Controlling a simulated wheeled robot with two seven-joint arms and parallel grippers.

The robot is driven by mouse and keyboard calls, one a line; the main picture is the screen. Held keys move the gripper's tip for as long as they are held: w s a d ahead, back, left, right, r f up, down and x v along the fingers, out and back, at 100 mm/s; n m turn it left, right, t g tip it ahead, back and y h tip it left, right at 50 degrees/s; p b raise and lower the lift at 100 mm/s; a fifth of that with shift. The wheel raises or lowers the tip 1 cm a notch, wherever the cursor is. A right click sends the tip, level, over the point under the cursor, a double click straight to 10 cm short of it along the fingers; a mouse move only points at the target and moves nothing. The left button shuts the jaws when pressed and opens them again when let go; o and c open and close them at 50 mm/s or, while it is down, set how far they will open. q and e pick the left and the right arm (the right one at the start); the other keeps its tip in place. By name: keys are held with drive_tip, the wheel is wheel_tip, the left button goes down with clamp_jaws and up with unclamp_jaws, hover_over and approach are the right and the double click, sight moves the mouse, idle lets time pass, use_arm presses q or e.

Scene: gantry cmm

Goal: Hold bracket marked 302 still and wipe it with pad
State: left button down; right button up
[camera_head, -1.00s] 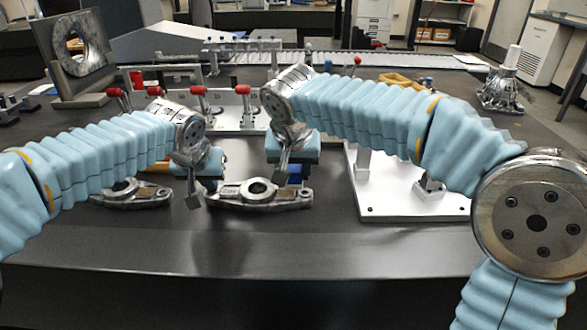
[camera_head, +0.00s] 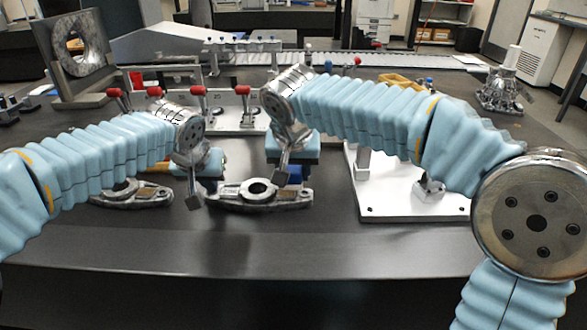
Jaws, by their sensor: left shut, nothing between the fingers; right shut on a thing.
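Two similar grey metal brackets lie flat on the dark table: one at the left (camera_head: 130,196) and one in the middle (camera_head: 258,197). I cannot read a 302 mark on either. My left gripper (camera_head: 194,201) is shut and empty, low beside the left end of the middle bracket; I cannot tell whether it touches it. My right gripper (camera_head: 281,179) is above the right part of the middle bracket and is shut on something. A small dark blue thing (camera_head: 295,174) shows just behind its fingertips; I cannot tell for sure that it is the pad.
A white fixture plate (camera_head: 400,208) stands to the right of the middle bracket. Behind my arms are a silver plate with red-knobbed clamps (camera_head: 222,112) and an upright plate with a round hole (camera_head: 78,50). The table's front strip is clear.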

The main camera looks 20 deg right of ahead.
sight(294, 182)
drive_tip(key=shift+f, duration=1.6)
idle(0.9)
drive_tip(key=shift+s, duration=0.1)
drive_tip(key=shift+s+a, duration=0.1)
drive_tip(key=shift+s, duration=0.3)
drive_tip(key=shift+s+a, duration=0.15)
drive_tip(key=shift+s, duration=0.25)
drive_tip(key=shift+w+d, duration=0.3)
drive_tip(key=shift+w, duration=0.6)
